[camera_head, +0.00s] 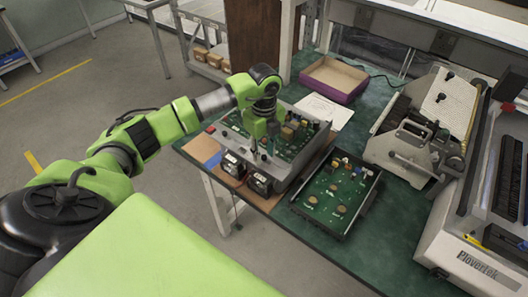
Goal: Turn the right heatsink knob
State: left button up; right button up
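A grey electronic unit (300,165) with an exposed green circuit board sits on the table. Two dark box-shaped parts, seemingly the heatsinks, stick out of its front. The left heatsink (232,163) is beside the right heatsink (259,184), which is nearer the front corner. Their knobs are too small to make out clearly. My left gripper (262,150) points down over the front part of the unit, just behind the heatsinks. Its fingers are small and partly hidden, so I cannot tell their opening or any contact. My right gripper is out of view.
A shallow black tray with a green board (335,195) lies right of the unit. A purple-sided box (335,78) and a white sheet (324,111) lie behind. Large machines stand at the right. The green mat's front right (375,250) is clear.

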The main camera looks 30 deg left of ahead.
aim_at(264, 156)
pick_arm(q)
notch_tip(264, 156, up, 12)
dwell(0.4)
jog(key=shift+f, duration=0.1)
